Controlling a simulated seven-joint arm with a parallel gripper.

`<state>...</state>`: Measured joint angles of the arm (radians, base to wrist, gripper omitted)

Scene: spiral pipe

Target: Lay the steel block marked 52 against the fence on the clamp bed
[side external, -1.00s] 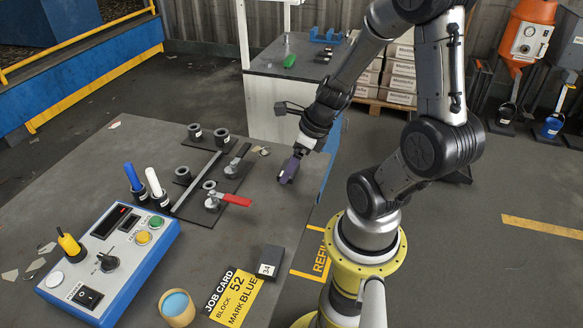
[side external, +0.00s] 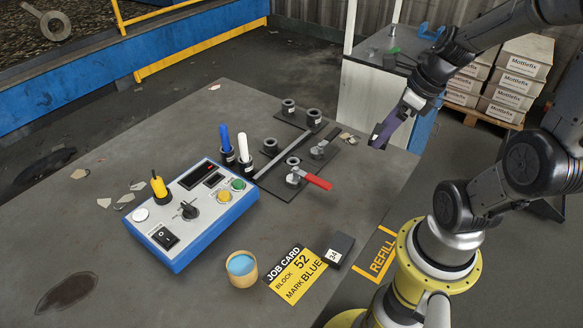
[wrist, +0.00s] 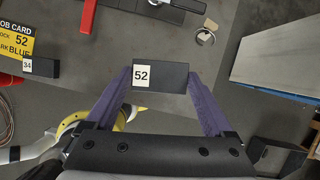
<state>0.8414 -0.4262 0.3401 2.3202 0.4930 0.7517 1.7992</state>
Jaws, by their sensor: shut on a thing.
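The dark steel block marked 52 (wrist: 172,76) is between the two purple fingertips of my gripper (wrist: 160,82) in the wrist view, its white label facing the camera. My gripper (side external: 384,134) is shut on it, above the table's right part, to the right of the clamp bed. In the side view the block is mostly hidden by the fingers. The clamp bed (side external: 284,196) is a dark plate on the table. Its fence (side external: 286,152) looks like the long grey bar running diagonally. A red-handled clamp (side external: 316,181) and a black-handled clamp (side external: 322,147) stand right of the bar.
Several black round holders (side external: 282,113) stand around the bed. A block marked 34 (side external: 339,249) lies beside the yellow job card (side external: 298,274). A control box (side external: 192,215), blue and white markers (side external: 243,148) and a blue-filled cup (side external: 241,267) stand further left.

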